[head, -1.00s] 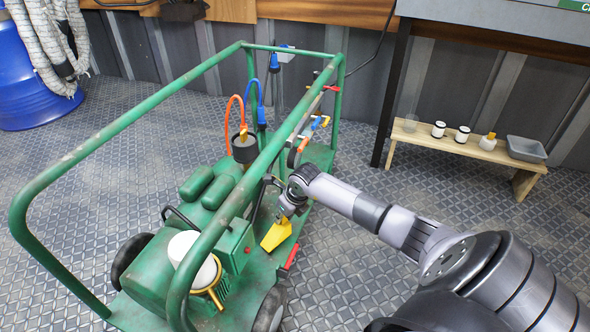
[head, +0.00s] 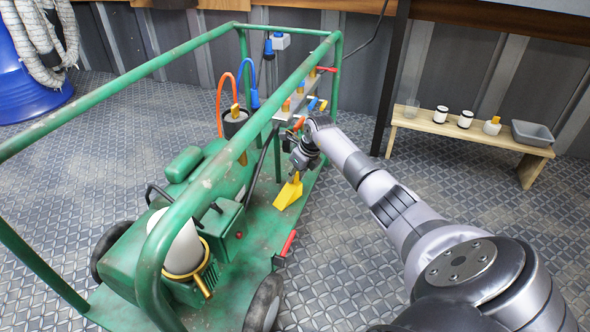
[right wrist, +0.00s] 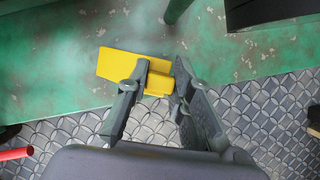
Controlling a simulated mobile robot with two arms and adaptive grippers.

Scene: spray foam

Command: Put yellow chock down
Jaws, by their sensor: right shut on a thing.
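The yellow chock (head: 288,193) is in my right gripper (head: 298,175), over the right edge of the green cart's base plate (head: 258,222). In the right wrist view the chock (right wrist: 120,65) sits between the two grey fingers of the right gripper (right wrist: 160,80), in front of the worn green plate (right wrist: 60,50). I cannot tell whether the chock touches the plate. My left gripper is not in view.
The green cart frame (head: 190,205) has rails close to my right arm. A red handle (head: 288,243) sticks out at the plate's edge. A wooden bench (head: 470,131) with small containers and a grey tray (head: 533,133) stands at the right. The patterned floor right of the cart is clear.

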